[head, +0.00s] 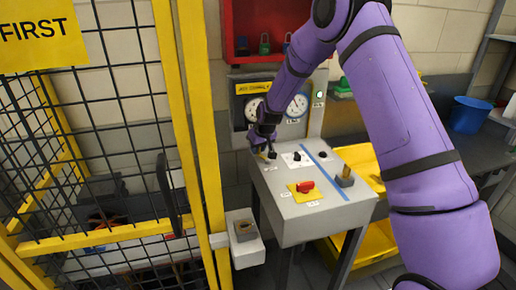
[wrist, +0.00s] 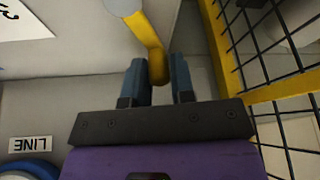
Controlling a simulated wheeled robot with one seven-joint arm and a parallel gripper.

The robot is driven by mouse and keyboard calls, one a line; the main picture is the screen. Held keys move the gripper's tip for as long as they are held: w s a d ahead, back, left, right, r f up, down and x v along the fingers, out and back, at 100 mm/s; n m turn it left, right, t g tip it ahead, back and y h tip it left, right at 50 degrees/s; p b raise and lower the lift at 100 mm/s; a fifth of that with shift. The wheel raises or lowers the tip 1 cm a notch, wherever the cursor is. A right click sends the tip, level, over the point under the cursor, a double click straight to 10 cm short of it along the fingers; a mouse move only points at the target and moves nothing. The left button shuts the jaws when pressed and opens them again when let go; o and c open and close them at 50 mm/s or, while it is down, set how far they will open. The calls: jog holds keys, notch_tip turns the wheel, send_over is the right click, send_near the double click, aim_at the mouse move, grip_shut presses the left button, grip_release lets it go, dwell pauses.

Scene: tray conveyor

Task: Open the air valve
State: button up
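A yellow lever handle (wrist: 146,30), which I take to be the air valve's, comes down from the top in the wrist view. Its bent end lies between the two fingers of my gripper (wrist: 160,72). In the head view my gripper (head: 266,147) is low at the back left corner of the grey console (head: 335,212). There the handle and the valve body are mostly hidden by the gripper.
Gauges (head: 297,106) stand behind. A yellow post and mesh fence (head: 190,120) are close on the left. A blue bucket (head: 468,114) is far right.

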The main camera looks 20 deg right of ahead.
grip_shut()
jog(key=m, duration=0.1)
jog(key=d+m+h, duration=0.1)
jog(key=shift+w+d+m, duration=0.15)
jog(key=shift+w+m, duration=0.05)
jog(key=shift+m, duration=0.2)
jog(key=shift+d+m+h, duration=0.5)
jog(key=shift+d+m, duration=0.1)
jog(key=shift+m, duration=0.4)
jog(key=shift+o, duration=2.3)
grip_release()
jog(key=v, duration=1)
jog(key=shift+s+r, duration=0.2)
jog(key=shift+r, duration=0.1)
